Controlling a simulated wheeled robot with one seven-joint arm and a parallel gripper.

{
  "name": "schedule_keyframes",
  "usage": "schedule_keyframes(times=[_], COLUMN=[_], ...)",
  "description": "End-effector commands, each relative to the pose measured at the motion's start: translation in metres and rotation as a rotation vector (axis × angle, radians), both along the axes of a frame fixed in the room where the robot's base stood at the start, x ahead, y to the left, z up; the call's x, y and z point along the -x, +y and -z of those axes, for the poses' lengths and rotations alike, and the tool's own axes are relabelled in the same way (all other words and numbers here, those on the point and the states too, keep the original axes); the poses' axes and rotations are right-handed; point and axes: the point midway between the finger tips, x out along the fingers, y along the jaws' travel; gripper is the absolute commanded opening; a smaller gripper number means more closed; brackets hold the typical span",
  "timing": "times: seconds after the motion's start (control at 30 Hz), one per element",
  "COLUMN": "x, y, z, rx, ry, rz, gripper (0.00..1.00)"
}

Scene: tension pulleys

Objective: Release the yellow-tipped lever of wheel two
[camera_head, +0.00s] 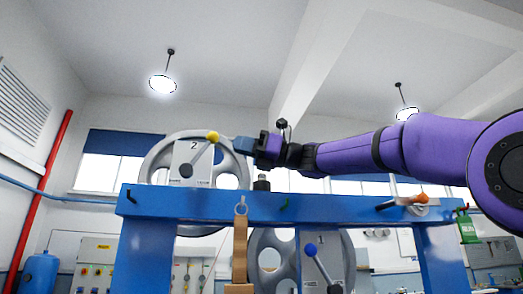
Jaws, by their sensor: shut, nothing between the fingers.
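Wheel two (157,162) is a grey spoked wheel at the upper left, partly behind a white plate (184,172) marked 2. Its lever (202,155) slants up and to the right from a dark pivot on the plate to a yellow tip (213,137). My gripper (233,143) comes in from the right, and its fingers are shut and empty. The fingertips appear close to the right side of the yellow tip. I cannot tell whether they touch it. My gripper hides part of the wheel's right rim.
A blue frame (330,208) crosses below my arm. Lower down are another wheel (267,259) and a blue-tipped lever (318,262) on a plate marked 1. An orange-tipped part (420,198) sits at the beam's right.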

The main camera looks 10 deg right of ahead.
Motion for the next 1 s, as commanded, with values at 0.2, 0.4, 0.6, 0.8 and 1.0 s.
schedule_keyframes(times=[0.2,0.4,0.6,0.8,1.0], x=[-0.005,-0.007,-0.007,-0.006,0.0], y=[0.027,0.034,0.035,0.035,0.039], z=[-0.006,-0.008,-0.008,-0.009,-0.014], rx=[0.0,0.001,0.001,0.005,0.054], ry=[0.001,0.001,0.001,0.0,0.0], rz=[-0.002,0.0,0.001,0.0,0.0], gripper=[0.0,0.0,0.0,0.0,0.0])
